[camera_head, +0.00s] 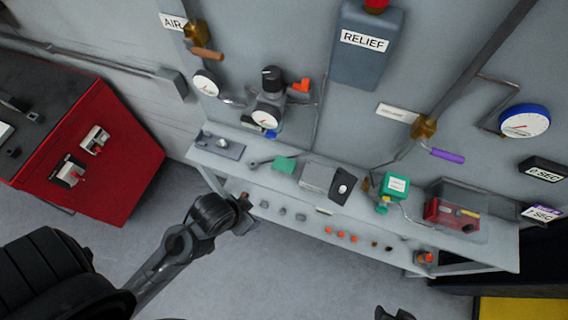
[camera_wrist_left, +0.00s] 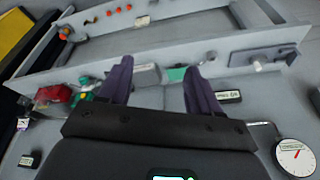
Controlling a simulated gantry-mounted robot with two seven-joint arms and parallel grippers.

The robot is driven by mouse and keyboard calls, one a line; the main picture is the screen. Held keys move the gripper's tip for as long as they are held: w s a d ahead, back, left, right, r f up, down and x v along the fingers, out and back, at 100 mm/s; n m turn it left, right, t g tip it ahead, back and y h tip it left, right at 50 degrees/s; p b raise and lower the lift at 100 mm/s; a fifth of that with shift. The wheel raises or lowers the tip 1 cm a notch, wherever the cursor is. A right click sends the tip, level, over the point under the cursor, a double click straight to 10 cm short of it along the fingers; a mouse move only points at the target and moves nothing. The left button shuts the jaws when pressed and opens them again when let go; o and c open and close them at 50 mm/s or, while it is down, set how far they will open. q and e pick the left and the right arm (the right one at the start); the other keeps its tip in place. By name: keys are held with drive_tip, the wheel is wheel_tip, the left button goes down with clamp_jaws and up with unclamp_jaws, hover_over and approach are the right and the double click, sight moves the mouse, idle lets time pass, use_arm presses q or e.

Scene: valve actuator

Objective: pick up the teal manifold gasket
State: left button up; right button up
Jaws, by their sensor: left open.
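The teal gasket (camera_head: 285,164) lies on the shelf of the grey bench, left of a grey box with a dark face. It looks like a small flat teal piece with a grey part at its left. In the left wrist view a teal piece (camera_wrist_left: 177,73) shows between my fingers, close to the right one. My left gripper (camera_head: 243,212) is at the front edge of the bench, in front of and below the gasket. In the wrist view the left gripper (camera_wrist_left: 157,66) has its dark purple fingers spread, with nothing held. A dark part (camera_head: 395,313) at the bottom edge may be my right gripper.
A green box (camera_head: 395,187) and a red box (camera_head: 452,214) stand on the shelf to the right. A grey plate (camera_head: 219,145) with a knob lies at the left. Pipes, gauges and a RELIEF box (camera_head: 366,45) are on the wall behind. A red cabinet (camera_head: 90,150) stands left.

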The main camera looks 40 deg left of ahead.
use_arm(q)
drive_tip(key=o, duration=0.7)
